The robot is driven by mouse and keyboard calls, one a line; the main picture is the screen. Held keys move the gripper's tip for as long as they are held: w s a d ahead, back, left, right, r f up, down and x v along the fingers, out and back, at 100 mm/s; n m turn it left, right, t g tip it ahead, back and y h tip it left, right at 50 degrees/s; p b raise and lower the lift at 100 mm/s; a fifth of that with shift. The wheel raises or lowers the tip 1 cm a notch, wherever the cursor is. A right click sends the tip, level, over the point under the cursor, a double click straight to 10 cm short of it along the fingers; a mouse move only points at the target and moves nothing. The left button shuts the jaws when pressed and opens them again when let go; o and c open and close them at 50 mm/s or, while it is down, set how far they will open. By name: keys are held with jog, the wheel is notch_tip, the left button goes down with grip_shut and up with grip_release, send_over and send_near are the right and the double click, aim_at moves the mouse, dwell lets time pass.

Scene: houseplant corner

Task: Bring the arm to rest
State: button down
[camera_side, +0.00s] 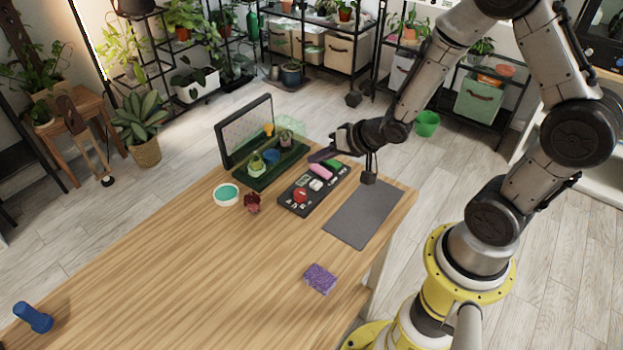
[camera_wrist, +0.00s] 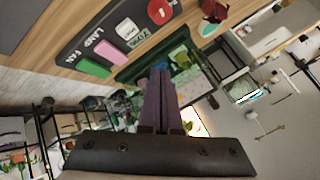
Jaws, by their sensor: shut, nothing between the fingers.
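My gripper (camera_side: 322,155) is shut and empty. It is held in the air over the back right part of the wooden table (camera_side: 180,270), near the green tray and the dark button panel (camera_side: 291,205). The panel (camera_wrist: 72,52) shows at the upper left there, with a red round button, a white one, a pink one and a green one.
A green tray (camera_side: 239,183) holds small potted plants, with an upright board (camera_side: 245,130) behind it. A grey mat (camera_side: 362,215), a purple sponge (camera_side: 320,279), a teal-filled white bowl (camera_side: 227,195), a dark red item (camera_side: 252,203) and a blue object (camera_side: 33,317) lie on the table.

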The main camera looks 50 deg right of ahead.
notch_tip(320, 180, up, 11)
jog(key=w+a+t, duration=0.1)
jog(key=w+t, duration=0.1)
jog(key=t, duration=0.1)
jog(key=s+r+n+h, duration=0.2)
jog(key=s+r, duration=0.4)
jog(key=r, duration=0.5)
jog(key=s+a+f+n+g, duration=0.1)
jog(key=s+f+n+g, duration=0.1)
jog(key=s, duration=0.6)
jog(key=s+a+f+n+g+y, duration=0.1)
jog(key=s+n+g, duration=0.2)
jog(key=s, duration=0.6)
jog(key=shift+s+f+n+g, duration=0.2)
jog(key=shift+f+n+g, duration=0.2)
jog(key=shift+g, duration=0.4)
